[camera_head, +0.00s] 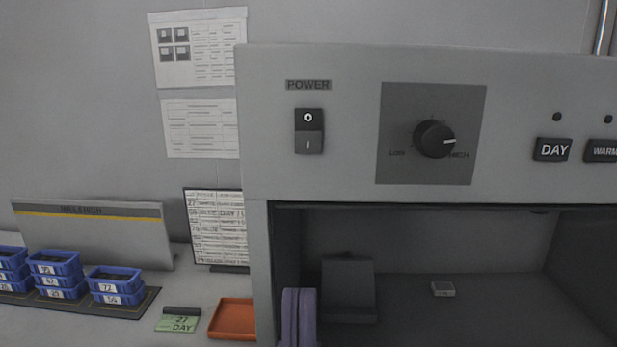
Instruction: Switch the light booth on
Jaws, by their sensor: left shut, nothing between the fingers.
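The grey light booth (268,120) fills the right side of the head view, and its inside is unlit. Its black power rocker switch (309,131) sits under the POWER label (308,85), with O on the upper half and I on the lower half. I cannot tell for sure which half is pressed in. My left gripper (298,300) shows as two purple fingers at the bottom edge, shut and empty. It is well below the switch, in front of the booth's lower left opening. My right gripper is not in view.
A dial (434,139) points toward HIGH, beside DAY (553,150) and WARM (601,151) buttons. Inside the booth are a grey stand (348,288) and a small block (443,289). Stacked blue bins (56,264), a green card (178,323) and an orange tray (233,318) lie left.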

